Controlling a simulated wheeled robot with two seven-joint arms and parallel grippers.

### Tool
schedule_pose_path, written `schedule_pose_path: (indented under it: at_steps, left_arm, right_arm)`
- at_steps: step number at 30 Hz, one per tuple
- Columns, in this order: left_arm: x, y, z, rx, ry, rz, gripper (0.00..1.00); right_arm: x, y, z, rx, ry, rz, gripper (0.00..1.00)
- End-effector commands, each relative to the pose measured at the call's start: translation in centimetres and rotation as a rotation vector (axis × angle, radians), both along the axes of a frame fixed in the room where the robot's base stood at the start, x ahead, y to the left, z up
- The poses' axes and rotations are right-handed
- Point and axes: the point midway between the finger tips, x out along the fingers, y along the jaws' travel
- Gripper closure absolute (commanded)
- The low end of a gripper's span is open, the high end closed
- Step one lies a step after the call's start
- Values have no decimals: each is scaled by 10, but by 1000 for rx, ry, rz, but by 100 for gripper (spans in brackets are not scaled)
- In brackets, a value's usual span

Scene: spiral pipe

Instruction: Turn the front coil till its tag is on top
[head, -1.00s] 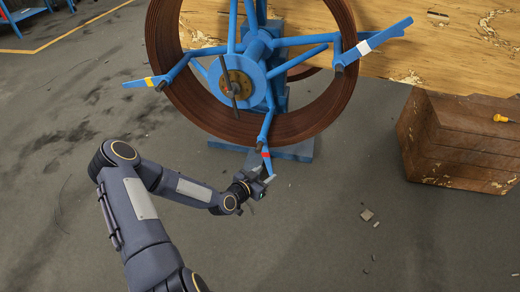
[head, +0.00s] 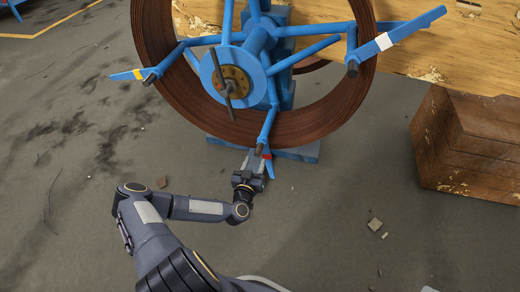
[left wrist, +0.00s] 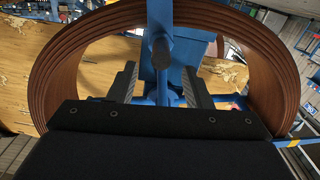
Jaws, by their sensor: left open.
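The front coil (head: 318,122) is a large ring of brown windings around a blue hub (head: 232,80) with an orange-brown centre and a dark bar. Its blue arms carry coloured bands: yellow (head: 139,74) at left, white (head: 383,41) at upper right and red (head: 266,156) at the bottom. My left gripper (head: 252,164) is at the bottom arm, close beside the red band. In the left wrist view its open fingers (left wrist: 160,86) stand either side of a blue bar with a dark round end (left wrist: 162,50); contact cannot be told. My right gripper is out of view.
A worn wooden panel (head: 440,60) stands behind the coil. A brown wooden block (head: 465,140) sits on the floor at right. The coil's blue base (head: 300,152) is just behind my gripper. Small debris (head: 375,224) lies on otherwise clear grey floor.

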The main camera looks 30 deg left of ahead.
Motion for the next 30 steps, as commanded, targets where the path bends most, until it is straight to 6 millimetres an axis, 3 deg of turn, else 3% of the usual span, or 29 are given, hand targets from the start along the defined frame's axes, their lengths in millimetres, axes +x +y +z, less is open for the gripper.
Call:
schedule_pose_path:
  at_steps: [9, 15, 27, 30]
  left_arm:
    - [43, 10, -2, 0, -2, -1, 55]
    - [61, 14, -1, -1, 0, -1, 55]
    - [67, 15, 0, -1, 1, -2, 55]
    - [67, 16, 0, -1, 1, -2, 68]
  right_arm:
    - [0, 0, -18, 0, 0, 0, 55]
    - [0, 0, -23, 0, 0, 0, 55]
    - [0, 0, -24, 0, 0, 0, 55]
    - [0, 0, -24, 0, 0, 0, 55]
